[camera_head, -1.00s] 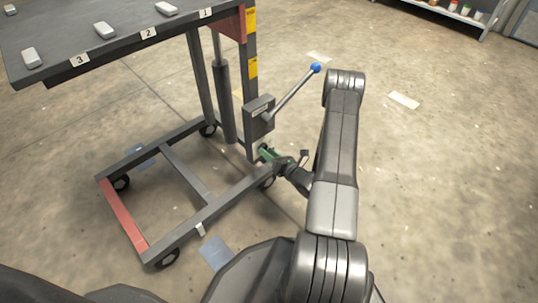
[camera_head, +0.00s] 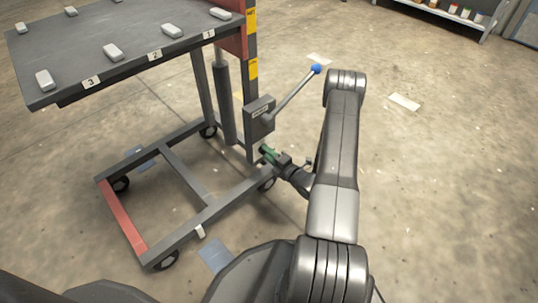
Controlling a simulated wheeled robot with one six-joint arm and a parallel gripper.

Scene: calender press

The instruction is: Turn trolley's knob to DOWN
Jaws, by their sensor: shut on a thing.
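The trolley (camera_head: 180,157) stands left of centre with a grey lift platform, a column and a wheeled frame. A control box (camera_head: 259,118) on its post carries a small label and a lever with a blue ball (camera_head: 316,69). My gripper (camera_head: 268,153) is just below this box, by the post, shut on the trolley's knob. Green shows at its fingertips. The knob itself is mostly hidden by the fingers, and I cannot read its setting.
The platform (camera_head: 130,62) holds several pale blocks, with labels 1, 2 and 3 along its front edge. A shelf (camera_head: 445,15) with small pots stands at the back right.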

